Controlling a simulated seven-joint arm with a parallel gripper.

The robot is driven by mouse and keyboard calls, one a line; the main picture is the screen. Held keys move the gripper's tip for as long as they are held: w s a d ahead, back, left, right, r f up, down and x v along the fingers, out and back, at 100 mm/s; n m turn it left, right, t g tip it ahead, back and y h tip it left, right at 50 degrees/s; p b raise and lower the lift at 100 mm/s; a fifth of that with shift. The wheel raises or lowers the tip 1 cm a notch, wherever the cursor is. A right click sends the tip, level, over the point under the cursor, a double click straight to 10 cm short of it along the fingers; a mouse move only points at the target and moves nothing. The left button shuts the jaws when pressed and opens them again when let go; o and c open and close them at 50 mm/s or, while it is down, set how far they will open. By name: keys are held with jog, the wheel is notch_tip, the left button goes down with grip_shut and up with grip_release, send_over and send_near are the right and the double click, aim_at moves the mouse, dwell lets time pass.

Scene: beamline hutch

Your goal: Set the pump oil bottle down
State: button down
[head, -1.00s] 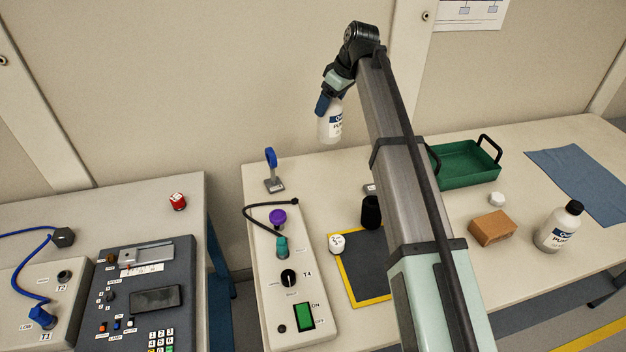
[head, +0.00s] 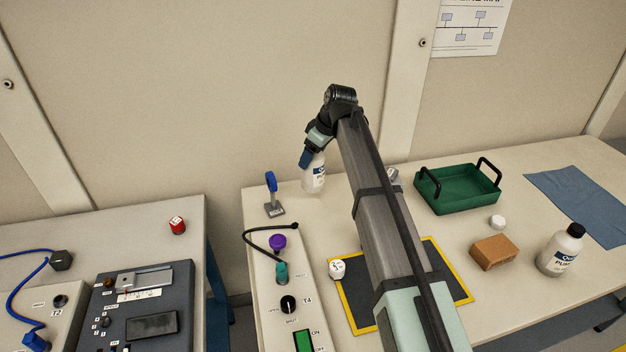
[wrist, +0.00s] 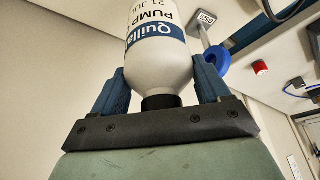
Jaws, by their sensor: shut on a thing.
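My gripper (head: 309,158) is shut on a white pump oil bottle (head: 315,180) near the far edge of the left part of the bench. In the wrist view the blue fingers of the gripper (wrist: 162,85) sit on either side of the bottle (wrist: 158,55) near its dark cap; its blue "Quilla" band and "PUMP" lettering show. The bottle hangs roughly upright in the head view. Its base is over or at the bench top (head: 345,215); I cannot tell whether it touches.
A blue-topped stand (head: 273,195) is left of the held bottle. A green tray (head: 457,207), brown block (head: 494,252), white cap (head: 497,222) and second labelled bottle (head: 562,250) are right. A white object (head: 337,268) sits at the yellow-edged mat (head: 350,312); my arm hides part of the mat.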

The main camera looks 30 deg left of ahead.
aim_at(313, 173)
jog(key=shift+f, duration=3.55)
grip_release()
jog(key=v, duration=1.2)
jog(key=shift+d, duration=0.1)
